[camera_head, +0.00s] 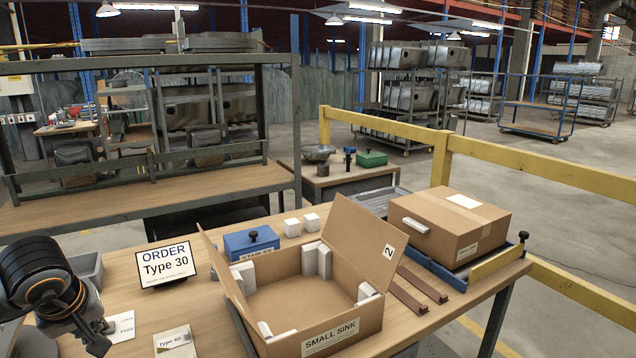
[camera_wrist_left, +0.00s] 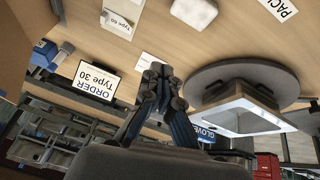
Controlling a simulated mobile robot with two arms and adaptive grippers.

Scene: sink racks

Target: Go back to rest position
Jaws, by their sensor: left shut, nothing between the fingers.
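My left gripper (camera_head: 98,338) is at the lower left of the head view, over the left end of the wooden table. In the left wrist view its fingers (camera_wrist_left: 158,80) are together and empty, with table surface behind them. It touches nothing that I can see. My right gripper is in neither view.
An open carton marked SMALL SINK (camera_head: 330,335), an ORDER Type 30 sign (camera_head: 166,262) and a blue box (camera_head: 250,243) stand on the table. A closed carton (camera_head: 450,222) is at the right. The wrist view shows a round grey disc (camera_wrist_left: 205,85) and a white-rimmed basin (camera_wrist_left: 240,118).

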